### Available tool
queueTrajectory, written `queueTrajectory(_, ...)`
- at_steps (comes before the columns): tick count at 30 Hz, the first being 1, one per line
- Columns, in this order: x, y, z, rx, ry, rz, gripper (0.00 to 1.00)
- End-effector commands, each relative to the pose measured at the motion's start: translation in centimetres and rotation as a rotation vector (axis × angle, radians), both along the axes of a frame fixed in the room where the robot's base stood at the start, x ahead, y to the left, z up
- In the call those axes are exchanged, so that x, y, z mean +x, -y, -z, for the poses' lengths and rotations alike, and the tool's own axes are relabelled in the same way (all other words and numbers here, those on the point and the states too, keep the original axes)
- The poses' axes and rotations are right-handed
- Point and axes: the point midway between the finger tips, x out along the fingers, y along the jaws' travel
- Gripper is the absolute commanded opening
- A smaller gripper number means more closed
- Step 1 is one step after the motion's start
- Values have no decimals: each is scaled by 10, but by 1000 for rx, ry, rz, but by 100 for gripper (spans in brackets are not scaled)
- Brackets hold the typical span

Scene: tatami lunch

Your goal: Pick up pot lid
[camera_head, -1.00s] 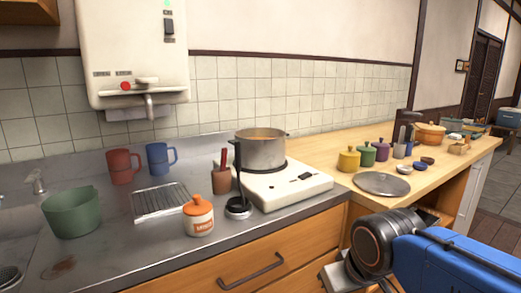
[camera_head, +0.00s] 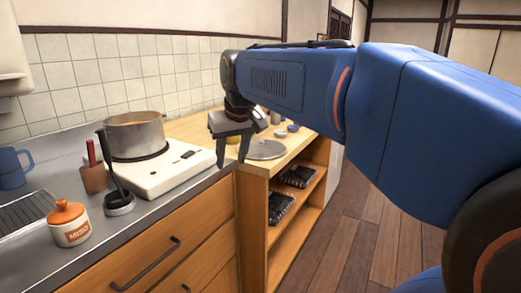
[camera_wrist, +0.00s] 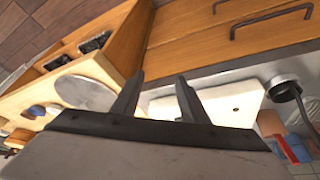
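The pot lid (camera_head: 266,150) is a flat grey disc lying on the wooden counter (camera_head: 205,124), near its front edge. It also shows in the wrist view (camera_wrist: 86,93), to the left of my fingers. My gripper (camera_head: 231,160) points down in front of the counter edge, to the left of the lid and apart from it. Its two dark fingers are spread with nothing between them, as the wrist view (camera_wrist: 160,76) also shows. My arm hides part of the counter behind the lid.
A grey pot (camera_head: 134,136) sits on the white stove (camera_head: 165,174) left of my gripper. A miso jar (camera_head: 69,224) and a utensil holder (camera_head: 94,179) stand further left. Small bowls (camera_head: 280,133) lie behind the lid. Open shelves (camera_head: 290,205) are below it.

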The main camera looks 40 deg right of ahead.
Motion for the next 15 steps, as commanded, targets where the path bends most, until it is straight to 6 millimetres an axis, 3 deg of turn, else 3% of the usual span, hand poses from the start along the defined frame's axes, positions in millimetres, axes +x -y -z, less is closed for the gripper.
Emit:
queueTrajectory(1, 13, 20, -16, 1, -2, 32, 40)
queueTrajectory(6, 47, 84, -62, 3, -4, 117, 40)
queueTrajectory(12, 69, 158, -103, 4, -7, 200, 40)
queueTrajectory(15, 74, 183, -114, 4, -8, 227, 40)
